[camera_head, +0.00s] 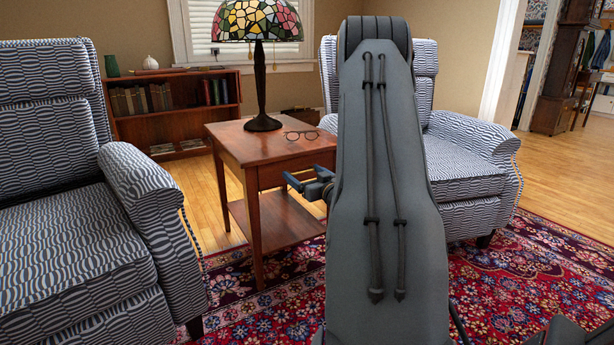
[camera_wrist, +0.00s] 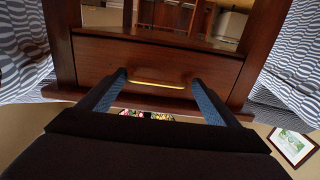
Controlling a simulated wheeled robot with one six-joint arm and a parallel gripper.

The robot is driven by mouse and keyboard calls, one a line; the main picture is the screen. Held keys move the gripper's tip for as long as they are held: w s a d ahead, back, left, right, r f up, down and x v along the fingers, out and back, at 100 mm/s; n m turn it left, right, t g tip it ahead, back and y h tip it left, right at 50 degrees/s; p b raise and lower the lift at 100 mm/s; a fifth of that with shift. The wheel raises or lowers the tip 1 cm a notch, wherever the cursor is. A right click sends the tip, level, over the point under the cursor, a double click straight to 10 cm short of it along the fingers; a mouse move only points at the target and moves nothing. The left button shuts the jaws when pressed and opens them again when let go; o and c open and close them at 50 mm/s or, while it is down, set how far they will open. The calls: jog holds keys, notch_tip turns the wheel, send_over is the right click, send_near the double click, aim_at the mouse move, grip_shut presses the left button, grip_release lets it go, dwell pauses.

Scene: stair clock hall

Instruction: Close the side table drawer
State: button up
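The wooden side table (camera_head: 239,142) stands between two armchairs. Its drawer front (camera_wrist: 158,58), with a brass handle (camera_wrist: 158,84), fills the wrist view between the table legs; that view looks upside down. No clear gap shows around the drawer front, and I cannot tell how far the drawer stands out. My gripper (camera_head: 306,180) is beside the table front, partly hidden by my arm. In the wrist view my gripper (camera_wrist: 158,78) is open, with one finger to each side of the handle and nothing held. Contact with the drawer front cannot be told.
A stained-glass lamp (camera_head: 259,60) and glasses (camera_head: 300,135) are on the tabletop. Patterned armchairs stand left (camera_head: 70,220) and right (camera_head: 462,160). A low bookcase (camera_head: 172,105) is behind. A red patterned rug (camera_head: 510,275) covers the near floor. Bare wood floor lies at right.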

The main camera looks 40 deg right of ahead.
jog(key=shift+s+d, duration=0.1)
jog(key=p+v, duration=0.3)
jog(key=v, duration=0.4)
jog(key=shift+s, duration=0.35)
dwell(0.4)
